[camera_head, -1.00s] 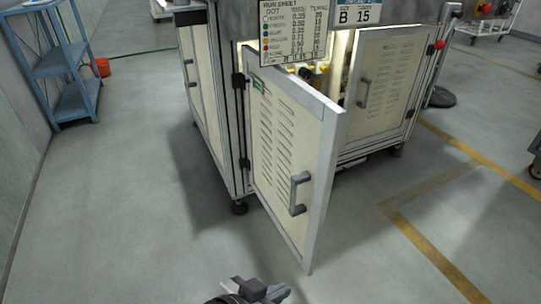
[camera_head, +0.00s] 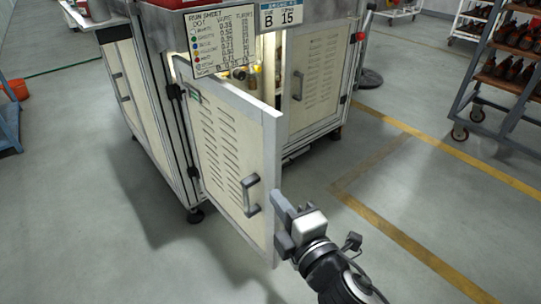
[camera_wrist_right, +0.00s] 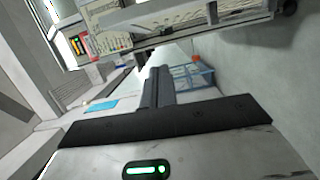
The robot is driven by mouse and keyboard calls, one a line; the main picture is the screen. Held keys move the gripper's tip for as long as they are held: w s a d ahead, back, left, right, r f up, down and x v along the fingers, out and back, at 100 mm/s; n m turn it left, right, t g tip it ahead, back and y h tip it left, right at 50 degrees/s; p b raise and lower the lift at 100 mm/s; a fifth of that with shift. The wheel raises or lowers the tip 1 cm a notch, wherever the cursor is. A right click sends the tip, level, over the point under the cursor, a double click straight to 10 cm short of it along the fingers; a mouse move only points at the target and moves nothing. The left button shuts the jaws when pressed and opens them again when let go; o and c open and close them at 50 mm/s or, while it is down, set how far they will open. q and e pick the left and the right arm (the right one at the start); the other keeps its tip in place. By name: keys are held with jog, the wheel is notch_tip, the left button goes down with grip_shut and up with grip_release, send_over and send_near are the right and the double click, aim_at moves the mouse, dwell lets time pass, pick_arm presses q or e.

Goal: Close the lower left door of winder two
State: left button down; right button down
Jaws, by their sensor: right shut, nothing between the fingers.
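The lower left door (camera_head: 222,150) of the winder is a cream louvred panel in a grey frame. In the head view it stands swung outward, hinged at its left edge, with a gap into the lit cabinet behind it. Its grey bar handle (camera_head: 251,196) is on the outer face near the free edge. My right gripper (camera_head: 279,222) is shut and empty, beside the free edge to the right of the handle. I cannot tell whether it touches the door. The shut fingers show in the right wrist view (camera_wrist_right: 156,87). My left gripper is not in view.
The right door (camera_head: 318,82) of the cabinet looks closed. A run sheet (camera_head: 220,40) and a "B 15" sign (camera_head: 281,16) are above the opening. A rack (camera_head: 510,75) with dark parts stands at right. The floor in front is clear, with yellow lines.

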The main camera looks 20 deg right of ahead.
aim_at(273, 161)
jog(key=shift+w+d+r, duration=0.1)
jog(key=shift+w+d, duration=0.35)
jog(key=shift+w, duration=1.45)
jog(key=shift+w+d+f, duration=0.1)
jog(key=shift+w+d, duration=0.3)
jog(key=shift+w, duration=1.45)
jog(key=shift+w+d+r, duration=0.1)
jog(key=shift+w+d, duration=0.35)
jog(key=shift+w, duration=1.45)
